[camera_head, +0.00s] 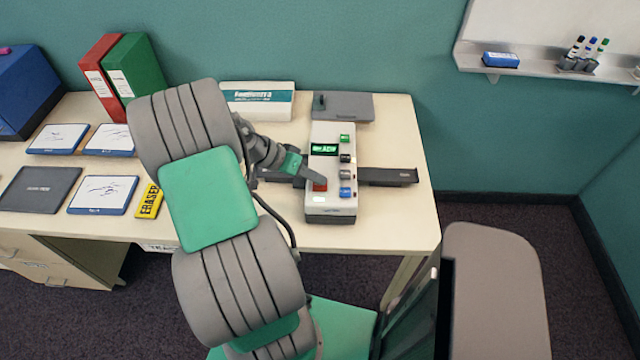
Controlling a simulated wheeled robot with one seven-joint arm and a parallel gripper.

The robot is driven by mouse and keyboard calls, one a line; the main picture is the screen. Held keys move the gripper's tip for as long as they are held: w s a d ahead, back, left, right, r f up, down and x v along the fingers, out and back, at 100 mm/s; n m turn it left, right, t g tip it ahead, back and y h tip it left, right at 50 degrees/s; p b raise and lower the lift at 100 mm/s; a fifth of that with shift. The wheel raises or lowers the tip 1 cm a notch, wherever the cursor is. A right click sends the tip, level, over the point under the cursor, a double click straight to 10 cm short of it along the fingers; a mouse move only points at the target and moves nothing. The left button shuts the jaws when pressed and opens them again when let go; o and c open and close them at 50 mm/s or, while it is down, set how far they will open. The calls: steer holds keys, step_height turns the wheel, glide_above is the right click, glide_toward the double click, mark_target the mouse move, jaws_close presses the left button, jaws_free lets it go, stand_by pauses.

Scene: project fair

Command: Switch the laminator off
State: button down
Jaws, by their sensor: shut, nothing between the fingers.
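The laminator (330,207) is a narrow white unit on the table, with a dark tray behind it and a dark flat piece out to its right. Its small display (324,149) is lit green; its text is too small to read surely. A green, a black, a grey and a blue button run down its right side. A red switch (320,185) sits at its lower left. My gripper (315,178) is shut and empty, its tip just above or at the red switch. I cannot tell whether it touches. The gripper partly hides the panel's left side.
A white box (258,101) stands behind my arm. A whiteboard ledge (540,62) with markers is at the upper right. The table's front right is clear.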

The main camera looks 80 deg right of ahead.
mark_target(316, 185)
steer(key=shift+f, duration=0.2)
stand_by(0.4)
steer(key=shift+r+p, duration=0.3)
steer(key=shift+r, duration=0.35)
steer(key=shift+r, duration=0.15)
step_height(316, 185, up, 6)
steer(key=p, duration=0.4)
